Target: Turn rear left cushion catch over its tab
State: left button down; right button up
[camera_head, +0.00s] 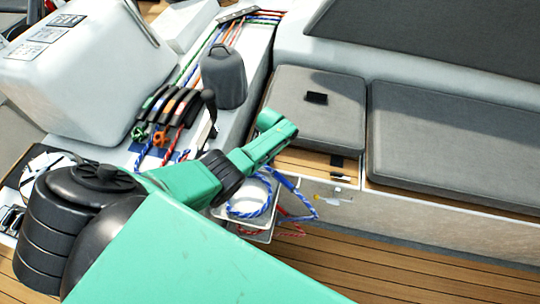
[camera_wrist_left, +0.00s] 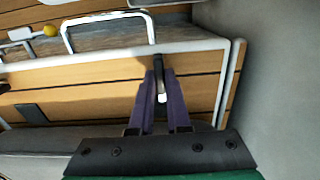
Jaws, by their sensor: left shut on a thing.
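My left gripper (camera_wrist_left: 158,85) shows its two dark purple fingers over the wooden seat ledge (camera_wrist_left: 80,100). They are shut on a small white and dark piece (camera_wrist_left: 162,92), which looks like the catch; its turn is hard to tell. In the head view my left gripper (camera_head: 274,136) is at the left end of the grey cushion (camera_head: 310,125), its fingertips hidden by the green wrist. A black tab (camera_head: 316,98) lies on that cushion. A dark patch (camera_head: 338,161) is on the wood below it. My right gripper is not in view.
A winch (camera_head: 55,225), rope clutches (camera_head: 165,112) and a dark capped canister (camera_head: 223,76) stand left. A second cushion (camera_head: 450,140) lies right.

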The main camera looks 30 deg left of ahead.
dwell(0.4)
pick_arm(q)
jog(key=c, duration=0.9)
grip_release()
jog(key=shift+r, duration=0.15)
notch_tip(320, 180, up, 7)
jog(key=p, duration=0.4)
notch_tip(320, 180, up, 7)
jog(key=shift+r+p, duration=0.15)
jog(key=shift+p, duration=0.5)
